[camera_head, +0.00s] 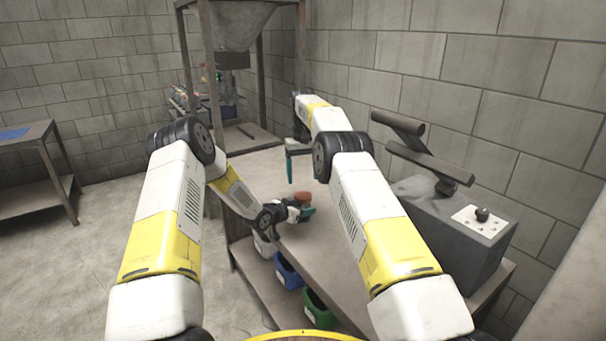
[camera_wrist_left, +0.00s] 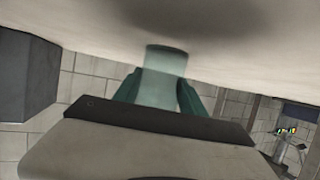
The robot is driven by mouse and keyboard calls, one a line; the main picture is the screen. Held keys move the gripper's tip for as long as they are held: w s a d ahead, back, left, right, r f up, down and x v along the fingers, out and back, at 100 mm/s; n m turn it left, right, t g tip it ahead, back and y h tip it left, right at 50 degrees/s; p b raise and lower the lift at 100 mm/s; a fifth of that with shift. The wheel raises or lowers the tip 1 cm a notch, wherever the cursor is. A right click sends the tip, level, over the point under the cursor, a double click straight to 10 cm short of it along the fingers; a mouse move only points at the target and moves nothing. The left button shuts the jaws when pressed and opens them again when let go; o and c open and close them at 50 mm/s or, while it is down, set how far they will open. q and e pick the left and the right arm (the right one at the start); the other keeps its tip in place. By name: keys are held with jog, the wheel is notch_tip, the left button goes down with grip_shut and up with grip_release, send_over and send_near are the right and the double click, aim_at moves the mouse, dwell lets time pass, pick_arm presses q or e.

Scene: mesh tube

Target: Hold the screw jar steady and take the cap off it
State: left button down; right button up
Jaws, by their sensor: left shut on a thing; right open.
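The screw jar shows in the left wrist view as a pale green translucent cylinder (camera_wrist_left: 165,77) between two teal fingers. My left gripper (camera_head: 304,212) is shut on the jar at the table's near left edge. In the head view a reddish-brown cap (camera_head: 303,197) shows at the jar, and the jar's body is mostly hidden by the gripper. The left wrist view appears upside down, and the cap cannot be made out there. My right gripper (camera_head: 290,168) is open and empty, with its teal fingers pointing down, farther back and above the table, apart from the jar.
The table (camera_head: 262,173) is bare around the jar. A grey box-shaped machine (camera_head: 445,235) with a knob panel stands at its right. A blue bin (camera_head: 288,272) and a green bin (camera_head: 318,308) sit on the lower shelf. A hopper frame (camera_head: 240,60) stands behind.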

aim_at(303, 195)
jog(key=m, duration=1.5)
jog(key=shift+m, duration=0.3)
jog(key=m, duration=0.4)
jog(key=shift+m, duration=0.3)
jog(key=m, duration=0.8)
jog(key=shift+w+r, duration=0.1)
jog(key=m, duration=0.3)
jog(key=shift+m, duration=0.4)
jog(key=shift+f+m, duration=0.25)
jog(key=shift+m, duration=0.05)
notch_tip(303, 195, down, 7)
jog(key=shift+f, duration=0.2)
